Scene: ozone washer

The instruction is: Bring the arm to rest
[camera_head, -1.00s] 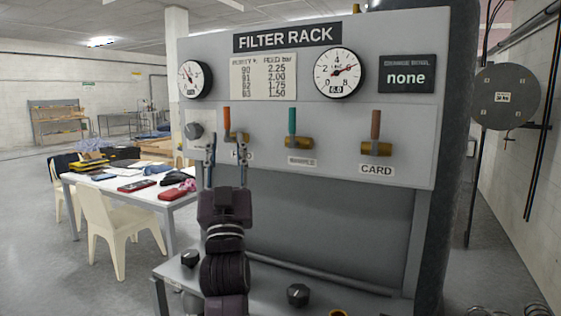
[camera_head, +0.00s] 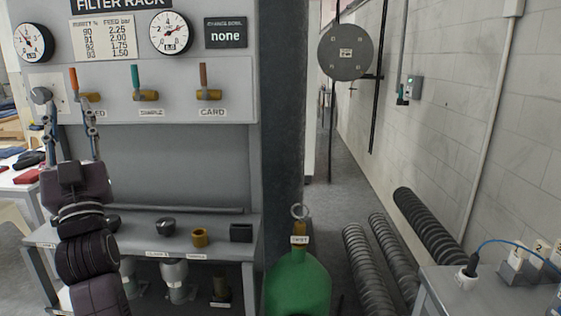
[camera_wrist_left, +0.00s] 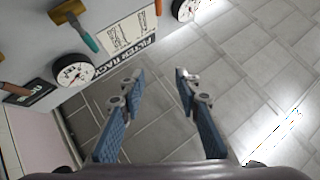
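My left gripper (camera_head: 68,115) is in front of the left part of the filter rack panel (camera_head: 180,105), near a grey knob (camera_head: 41,95) and the orange-handled valve (camera_head: 73,78). In the left wrist view the blue fingers of this gripper (camera_wrist_left: 158,78) are apart, with nothing between them. My left arm rises from the bottom left of the head view. My right gripper is in neither view.
A teal-handled valve (camera_head: 138,78) and a brown-handled valve (camera_head: 203,78) sit farther right. The rack's lower shelf (camera_head: 140,250) bears small fittings. A green cylinder (camera_head: 298,284) and a side table (camera_head: 450,292) stand right. A floor gap (camera_head: 350,185) runs beside the wall.

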